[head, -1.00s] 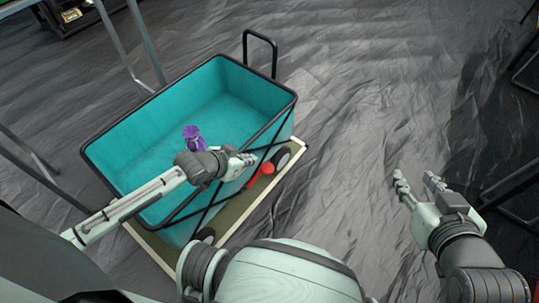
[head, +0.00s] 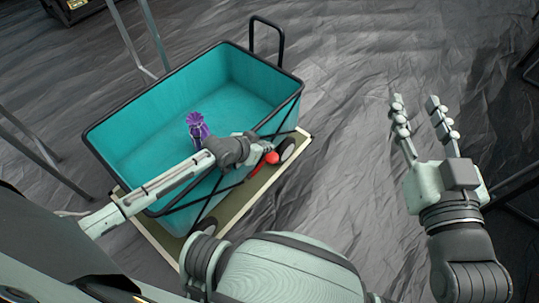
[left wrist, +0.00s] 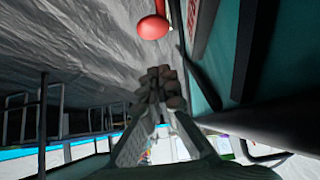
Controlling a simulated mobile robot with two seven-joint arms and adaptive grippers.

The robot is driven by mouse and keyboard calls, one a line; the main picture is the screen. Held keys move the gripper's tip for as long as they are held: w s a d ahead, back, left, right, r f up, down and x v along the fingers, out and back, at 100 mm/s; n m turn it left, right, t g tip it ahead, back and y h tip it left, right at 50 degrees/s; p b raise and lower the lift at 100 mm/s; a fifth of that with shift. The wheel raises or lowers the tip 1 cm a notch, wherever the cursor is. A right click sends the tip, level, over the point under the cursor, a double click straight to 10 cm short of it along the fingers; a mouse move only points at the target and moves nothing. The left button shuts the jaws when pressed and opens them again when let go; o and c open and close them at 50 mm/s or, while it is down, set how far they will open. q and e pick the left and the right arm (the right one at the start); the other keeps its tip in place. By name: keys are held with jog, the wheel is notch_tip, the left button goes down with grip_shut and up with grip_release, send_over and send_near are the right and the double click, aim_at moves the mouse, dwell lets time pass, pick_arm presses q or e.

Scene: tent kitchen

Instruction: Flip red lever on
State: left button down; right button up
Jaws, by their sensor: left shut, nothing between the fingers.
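The red lever (head: 262,168) sits low on the right side of a teal cart (head: 117,155) with a black frame. Its round red knob (left wrist: 152,27) shows at the top of the left wrist view. My left gripper (head: 268,147) is shut and empty, just above the knob in the head view. I cannot tell whether it touches the knob. In the left wrist view, my closed fingers (left wrist: 160,80) appear below the knob with a gap between them. Part of the lever is hidden behind the gripper. My right gripper (head: 415,100) is open and empty, away from the cart at the right.
A purple object (head: 197,126) lies inside the cart. The wrinkled grey floor (head: 350,100) between the cart and my right gripper is clear.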

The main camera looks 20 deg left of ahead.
aim_at(270, 158)
pick_arm(q)
jog(key=shift+b+x, duration=0.35)
jog(key=shift+x, duration=0.8)
notch_tip(270, 158, down, 3)
jog(key=shift+s+f+b, duration=0.1)
jog(key=shift+f+b, duration=0.05)
jog(key=shift+b, duration=0.4)
jog(key=shift+f, duration=0.2)
jog(key=shift+a, duration=0.1)
pick_arm(e)
notch_tip(270, 158, up, 8)
jog(key=s+a+t+y, duration=0.1)
jog(key=s+t+y, duration=0.1)
jog(key=t, duration=0.2)
jog(key=shift+s+a+r+t+y, duration=0.2)
jog(key=shift+a+r+t+y, duration=0.1)
jog(key=shift+a+y, duration=0.1)
jog(key=shift+w+f, duration=0.1)
jog(key=shift+f, duration=0.05)
